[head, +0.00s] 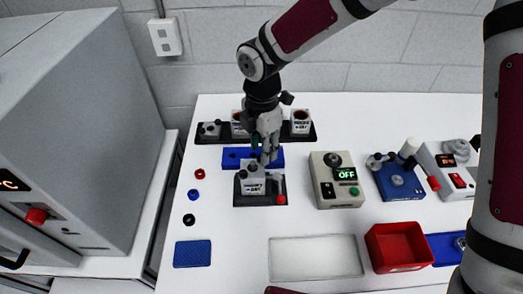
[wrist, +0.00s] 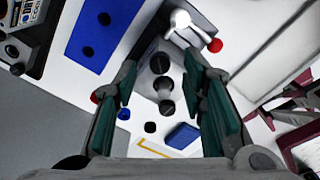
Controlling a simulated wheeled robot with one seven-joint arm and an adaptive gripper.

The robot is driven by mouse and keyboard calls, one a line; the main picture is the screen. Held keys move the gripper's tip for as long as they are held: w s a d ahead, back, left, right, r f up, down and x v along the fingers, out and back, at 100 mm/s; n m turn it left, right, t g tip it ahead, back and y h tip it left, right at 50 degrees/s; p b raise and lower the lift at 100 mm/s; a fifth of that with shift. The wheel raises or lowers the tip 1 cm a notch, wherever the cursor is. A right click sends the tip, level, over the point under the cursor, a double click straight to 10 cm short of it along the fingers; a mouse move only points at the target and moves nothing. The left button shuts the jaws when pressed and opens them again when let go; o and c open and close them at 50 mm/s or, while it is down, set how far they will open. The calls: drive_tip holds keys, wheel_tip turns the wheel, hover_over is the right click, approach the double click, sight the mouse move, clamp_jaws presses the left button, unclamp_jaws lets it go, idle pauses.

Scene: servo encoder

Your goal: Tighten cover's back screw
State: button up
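The grey servo body with its cover (head: 252,184) sits in a black fixture (head: 238,200) in the middle of the table. In the wrist view its grey top (wrist: 146,75) carries black screw heads in a row: one farther (wrist: 160,62), one in the middle (wrist: 163,83) and one nearer (wrist: 166,106). I cannot tell which is the back screw. I see no contact with a screw, and the gripper looks empty.
A blue plate (head: 232,158) lies just behind the fixture, with a black rack (head: 212,139) of parts beyond. A control box reading OFF (head: 337,180) stands right. Small red, blue and black rings lie left. A red bin (head: 398,247) and white tray (head: 315,258) are in front.

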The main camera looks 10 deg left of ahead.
wheel_tip(320, 180, up, 10)
drive_tip(key=shift+r, duration=0.2)
idle(0.4)
